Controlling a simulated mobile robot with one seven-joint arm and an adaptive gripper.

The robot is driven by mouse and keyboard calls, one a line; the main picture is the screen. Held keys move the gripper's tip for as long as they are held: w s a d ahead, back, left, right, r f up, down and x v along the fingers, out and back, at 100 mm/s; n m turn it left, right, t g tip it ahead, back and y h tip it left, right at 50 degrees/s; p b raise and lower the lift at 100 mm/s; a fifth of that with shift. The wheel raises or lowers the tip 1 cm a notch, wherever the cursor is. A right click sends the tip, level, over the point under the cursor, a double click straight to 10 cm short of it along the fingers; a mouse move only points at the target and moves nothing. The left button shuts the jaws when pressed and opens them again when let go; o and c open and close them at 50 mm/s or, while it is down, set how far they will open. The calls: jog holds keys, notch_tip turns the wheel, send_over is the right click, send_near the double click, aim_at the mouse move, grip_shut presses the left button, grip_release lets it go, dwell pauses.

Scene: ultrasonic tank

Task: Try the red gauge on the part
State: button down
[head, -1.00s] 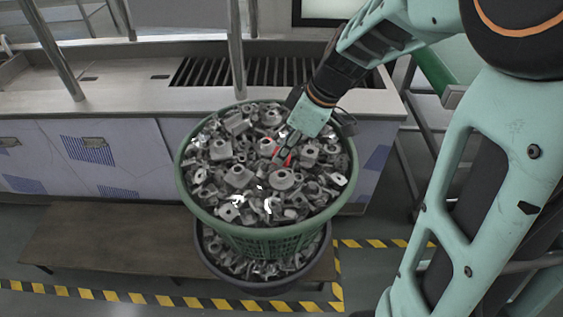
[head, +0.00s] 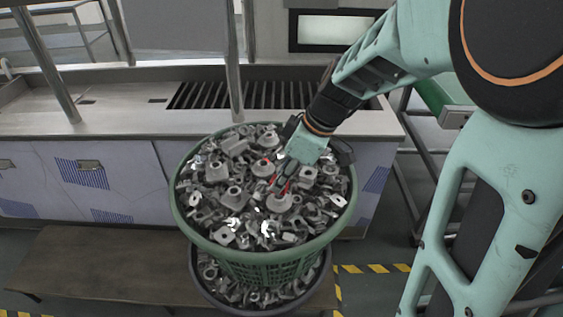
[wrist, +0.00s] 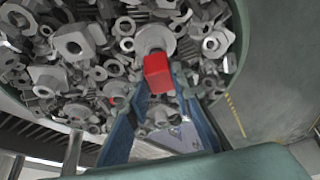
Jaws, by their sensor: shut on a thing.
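The red gauge (wrist: 158,74) is a small red block between the fingers of my gripper (wrist: 160,92) in the wrist view. In the head view, my gripper (head: 281,184) points down into the heap in the green basket, with a bit of red showing at its fingers. A round grey part (wrist: 154,39) with a hub lies right beyond the gauge's far end. It also shows just below the fingers in the head view (head: 279,203). I cannot tell whether the gauge touches this part or sits in it. The gauge's lower end is hidden.
The green basket (head: 178,208) is heaped with grey metal parts. A dark tub (head: 207,293) with more parts stands beneath it. Behind is a metal counter (head: 60,126) with a slotted grate (head: 250,95) and upright posts. A low brown bench (head: 90,268) stands left.

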jog(key=shift+s+f+b, duration=0.1)
jog(key=shift+f+b, duration=0.25)
jog(key=shift+f, duration=0.05)
dwell(1.0)
jog(key=shift+r, duration=0.15)
jog(key=shift+r+p, duration=0.6)
jog(key=shift+r, duration=0.85)
jog(key=shift+r, duration=0.1)
jog(key=shift+r+p, duration=1.05)
jog(key=shift+r, duration=0.85)
